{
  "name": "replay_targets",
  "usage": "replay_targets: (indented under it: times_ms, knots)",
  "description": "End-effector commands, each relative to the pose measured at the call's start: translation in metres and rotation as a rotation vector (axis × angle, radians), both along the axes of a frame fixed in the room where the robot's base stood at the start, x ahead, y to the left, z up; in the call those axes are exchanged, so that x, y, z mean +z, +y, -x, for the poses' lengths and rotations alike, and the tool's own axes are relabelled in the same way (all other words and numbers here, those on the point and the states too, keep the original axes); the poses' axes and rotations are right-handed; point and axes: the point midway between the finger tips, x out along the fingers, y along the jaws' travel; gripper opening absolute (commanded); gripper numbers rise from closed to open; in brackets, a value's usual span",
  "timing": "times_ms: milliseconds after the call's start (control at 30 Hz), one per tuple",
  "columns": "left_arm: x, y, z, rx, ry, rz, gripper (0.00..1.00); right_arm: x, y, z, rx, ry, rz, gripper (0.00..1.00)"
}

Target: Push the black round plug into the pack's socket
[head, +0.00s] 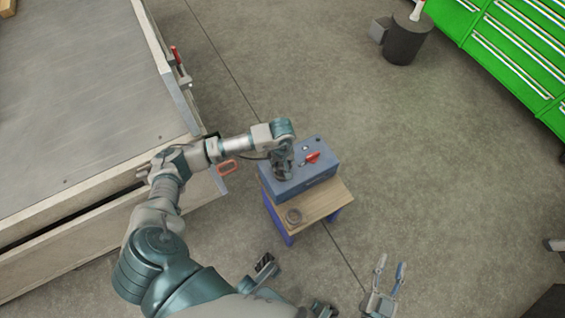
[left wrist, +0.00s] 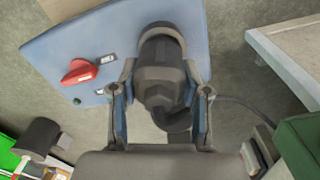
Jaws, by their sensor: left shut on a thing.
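The blue pack (head: 318,170) sits on a small wooden-topped stand, with a red switch on its top face. My left gripper (head: 282,172) is over the left part of the pack, pointing down. In the left wrist view its fingers are shut on the black round plug (left wrist: 160,88), with a dark cable bending away at its rear. The plug's front end meets a dark round ring (left wrist: 160,35) on the pack's face, which seems to be the socket. The plug hides the opening, so I cannot tell how deep it sits. My right gripper (head: 390,268) is open and empty, low in the head view.
The stand (head: 325,200) carries a dark ring-shaped item (head: 294,216) in front of the pack. The trailer bed (head: 90,90) lies to the left, with an orange-red loop (head: 228,167) near its edge. Green drawers (head: 520,45) stand at the upper right. The floor right of the stand is clear.

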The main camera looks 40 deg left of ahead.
Motion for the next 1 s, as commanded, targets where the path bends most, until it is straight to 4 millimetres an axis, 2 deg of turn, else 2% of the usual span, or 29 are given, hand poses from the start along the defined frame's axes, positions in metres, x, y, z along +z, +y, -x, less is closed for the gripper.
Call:
replay_targets:
  times_ms: [1000]
  knots:
    - [-0.016,-0.002,0.000,-0.003,0.000,0.006,0.22,-0.016,0.000,0.001,0.000,0.017,0.001,0.40]
